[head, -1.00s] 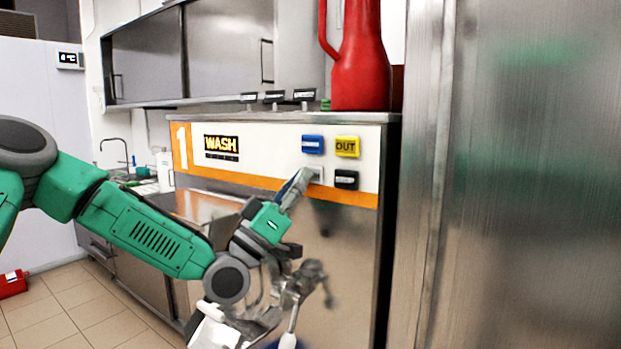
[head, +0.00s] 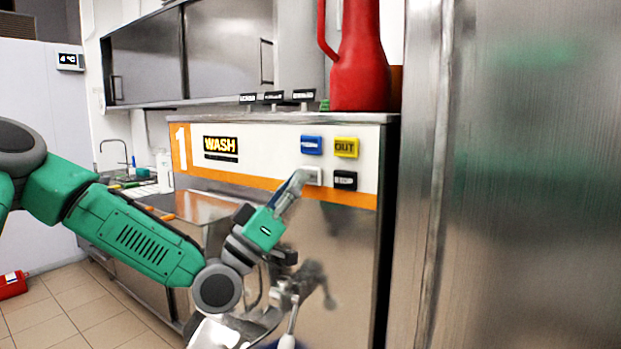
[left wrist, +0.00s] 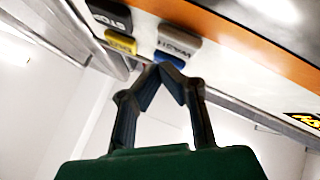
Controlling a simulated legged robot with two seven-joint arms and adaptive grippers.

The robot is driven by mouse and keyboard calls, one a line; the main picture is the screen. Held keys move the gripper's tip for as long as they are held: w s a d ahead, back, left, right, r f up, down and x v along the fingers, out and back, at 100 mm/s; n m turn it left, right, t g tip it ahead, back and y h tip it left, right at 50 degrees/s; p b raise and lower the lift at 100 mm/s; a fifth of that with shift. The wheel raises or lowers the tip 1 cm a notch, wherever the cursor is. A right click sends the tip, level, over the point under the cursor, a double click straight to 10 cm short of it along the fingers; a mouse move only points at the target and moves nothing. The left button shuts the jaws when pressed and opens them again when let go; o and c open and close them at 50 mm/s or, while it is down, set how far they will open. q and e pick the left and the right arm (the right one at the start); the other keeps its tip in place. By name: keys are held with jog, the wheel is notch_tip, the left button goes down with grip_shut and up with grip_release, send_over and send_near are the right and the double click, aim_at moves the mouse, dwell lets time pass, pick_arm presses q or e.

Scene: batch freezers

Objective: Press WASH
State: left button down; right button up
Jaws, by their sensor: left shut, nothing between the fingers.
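The grey WASH button (left wrist: 178,42) is on the front panel of the machine; its label reads in the left wrist view, and in the head view it is the pale button (head: 314,176) at lower left of the button group. My left gripper (head: 301,175) is shut and empty, its tips at the left edge of this button; I cannot tell whether they touch it. In the left wrist view the closed fingertips (left wrist: 167,70) overlap the blue button (left wrist: 165,58) just beside the WASH button. The panel display (head: 221,148) reads WASH above a yellow line.
Around it are a blue button (head: 311,145), a yellow OUT button (head: 346,148) and a black STOP button (head: 345,180). A red jug (head: 360,60) stands on top of the machine. A tall steel cabinet (head: 530,180) fills the right side.

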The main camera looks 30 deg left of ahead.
pick_arm(q)
jog(key=s, duration=0.4)
jog(key=shift+s+a, duration=0.2)
jog(key=shift+s, duration=0.2)
dwell(0.5)
